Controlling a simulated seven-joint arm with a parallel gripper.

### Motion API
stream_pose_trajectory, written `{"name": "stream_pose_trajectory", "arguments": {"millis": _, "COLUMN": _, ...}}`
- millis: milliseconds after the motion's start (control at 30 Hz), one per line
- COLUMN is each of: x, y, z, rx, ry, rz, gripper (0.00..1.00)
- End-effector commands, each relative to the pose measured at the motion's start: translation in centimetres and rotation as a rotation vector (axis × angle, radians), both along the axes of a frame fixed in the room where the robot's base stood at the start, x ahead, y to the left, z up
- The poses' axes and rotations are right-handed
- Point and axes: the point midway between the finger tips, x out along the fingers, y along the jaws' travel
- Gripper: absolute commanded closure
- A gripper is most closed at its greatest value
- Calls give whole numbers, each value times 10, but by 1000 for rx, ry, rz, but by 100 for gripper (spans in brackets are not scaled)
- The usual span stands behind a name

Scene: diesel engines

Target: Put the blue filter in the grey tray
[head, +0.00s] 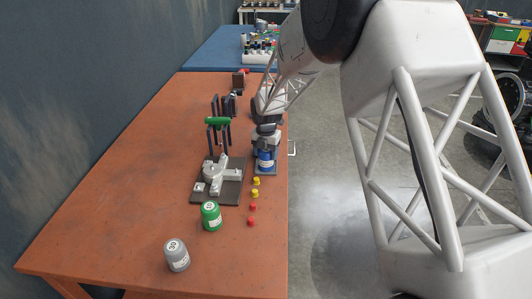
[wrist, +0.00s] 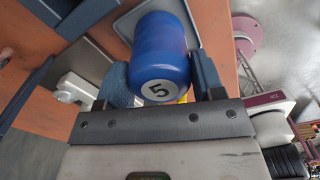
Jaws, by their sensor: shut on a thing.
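The blue filter (head: 265,160) is a blue cylinder with a white label. In the wrist view the filter (wrist: 160,50) shows a "5" on its near end. My gripper (head: 266,149) is shut on it, with one finger on each side in the wrist view (wrist: 163,82). A small flat grey tray (head: 266,172) lies near the right edge of the orange table, directly behind the filter in the picture. Part of the tray (wrist: 124,24) shows beyond the filter in the wrist view. I cannot tell whether the filter touches the tray.
A grey fixture (head: 216,172) with dark posts and a green bar (head: 218,121) stands left of my gripper. A green filter (head: 211,215) and a silver filter (head: 177,255) stand nearer. Yellow caps (head: 256,181) and red caps (head: 252,208) lie along the table's right side. The table's left is clear.

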Motion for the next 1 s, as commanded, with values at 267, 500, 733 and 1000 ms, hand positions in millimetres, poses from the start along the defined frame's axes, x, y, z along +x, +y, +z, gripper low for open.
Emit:
{"name": "stream_pose_trajectory", "arguments": {"millis": 267, "x": 0, "y": 0, "z": -3, "rx": 0, "ry": 1, "rz": 0, "gripper": 37}}
{"name": "stream_pose_trajectory", "arguments": {"millis": 500, "x": 0, "y": 0, "z": -3, "rx": 0, "ry": 1, "rz": 0, "gripper": 13}}
{"name": "stream_pose_trajectory", "arguments": {"millis": 733, "x": 0, "y": 0, "z": -2, "rx": 0, "ry": 1, "rz": 0, "gripper": 13}}
{"name": "stream_pose_trajectory", "arguments": {"millis": 1000, "x": 0, "y": 0, "z": 11, "rx": 0, "ry": 0, "rz": 0, "gripper": 13}}
